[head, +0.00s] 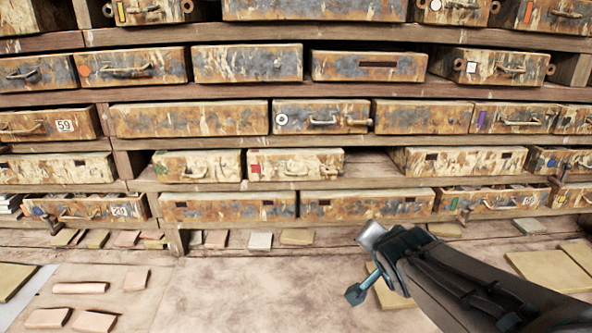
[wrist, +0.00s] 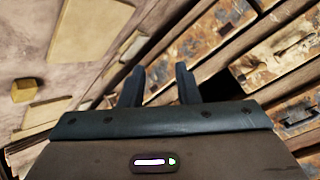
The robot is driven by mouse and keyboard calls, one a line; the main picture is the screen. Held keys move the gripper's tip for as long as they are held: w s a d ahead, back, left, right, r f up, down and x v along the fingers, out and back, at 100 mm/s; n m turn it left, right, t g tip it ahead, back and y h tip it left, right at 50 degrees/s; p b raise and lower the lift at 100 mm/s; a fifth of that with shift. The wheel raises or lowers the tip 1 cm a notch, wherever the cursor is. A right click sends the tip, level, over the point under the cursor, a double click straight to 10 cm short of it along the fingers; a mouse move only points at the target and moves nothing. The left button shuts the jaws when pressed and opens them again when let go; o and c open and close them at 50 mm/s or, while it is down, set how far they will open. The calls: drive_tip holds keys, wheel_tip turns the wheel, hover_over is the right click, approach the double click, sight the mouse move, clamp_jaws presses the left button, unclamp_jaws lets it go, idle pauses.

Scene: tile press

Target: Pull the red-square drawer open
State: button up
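The red-square drawer (head: 318,163) sits in the second row from the bottom of the rack in the head view. It is rusty, with a small red mark at the left of its front and a handle (head: 297,171) near the middle. My gripper (head: 364,280) is below and to the right of it, apart from it, low over the floor area in front of the rack. In the wrist view my gripper (wrist: 158,82) shows two fingers apart with nothing between them. Drawer fronts show at the right there, but I cannot tell whether the red-square drawer is among them.
A green-marked drawer (head: 197,166) is left of the red-square one; an open gap lies to its right. Closed-looking drawers (head: 353,205) are below. Several loose tiles (head: 135,280) lie on the surface in front.

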drive_tip(key=w+a+r+m+t+y, duration=0.3)
drive_tip(key=w+r, duration=0.1)
drive_tip(key=r, duration=0.1)
drive_tip(key=m+t+y+p, duration=0.1)
drive_tip(key=m+y, duration=0.1)
drive_tip(key=y, duration=0.3)
approach(297, 174)
drive_tip(key=b+x, duration=0.2)
drive_tip(key=x, duration=0.6)
drive_tip(key=shift+b, duration=0.35)
drive_tip(key=shift+f, duration=0.1)
clamp_jaws()
drive_tip(key=shift+w, duration=0.1)
